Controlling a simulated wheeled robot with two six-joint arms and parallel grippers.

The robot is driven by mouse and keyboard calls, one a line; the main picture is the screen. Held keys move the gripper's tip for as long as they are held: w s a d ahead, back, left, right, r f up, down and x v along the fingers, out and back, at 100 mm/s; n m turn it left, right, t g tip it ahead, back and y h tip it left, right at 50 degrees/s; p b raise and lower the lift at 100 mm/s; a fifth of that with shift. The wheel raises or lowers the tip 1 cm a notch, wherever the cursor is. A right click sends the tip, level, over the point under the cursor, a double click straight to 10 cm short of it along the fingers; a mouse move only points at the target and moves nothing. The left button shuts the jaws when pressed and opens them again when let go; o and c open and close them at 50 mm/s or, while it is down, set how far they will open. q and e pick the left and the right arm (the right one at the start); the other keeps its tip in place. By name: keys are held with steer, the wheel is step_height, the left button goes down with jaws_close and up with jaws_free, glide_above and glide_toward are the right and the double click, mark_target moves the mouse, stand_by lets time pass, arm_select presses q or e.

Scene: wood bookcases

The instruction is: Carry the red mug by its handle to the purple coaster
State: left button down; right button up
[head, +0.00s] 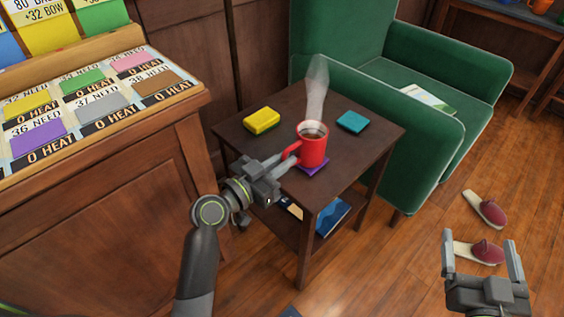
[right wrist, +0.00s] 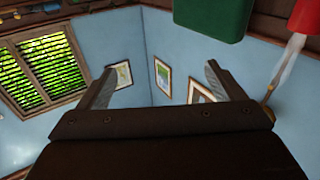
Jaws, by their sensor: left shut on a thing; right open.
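The red mug (head: 312,147) stands upright with dark liquid and steam above it, at the front part of a small dark wood table. Its handle (head: 291,151) points left toward my left gripper (head: 285,164), which is shut on the handle. The purple coaster (head: 316,166) shows just below the mug's base; the mug covers most of it. I cannot tell whether the mug rests on it or is slightly above it. My right gripper (head: 483,262) is open and empty over the floor at the lower right; its fingers also show in the right wrist view (right wrist: 160,88).
The small table (head: 270,150) also holds a yellow sponge-like block (head: 262,120) and a teal coaster (head: 353,122). A green armchair (head: 415,125) stands close behind and right. A wooden display counter (head: 100,210) is at left. Slippers (head: 485,209) lie on the floor at right.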

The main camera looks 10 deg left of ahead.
arm_select(q)
steer(key=shift+r, duration=0.1)
arm_select(e)
steer(key=shift+r, duration=0.15)
arm_select(q)
steer(key=c, duration=1.5)
jaws_free()
arm_select(e)
steer(key=shift+r+t, duration=0.4)
steer(key=shift+r, duration=0.1)
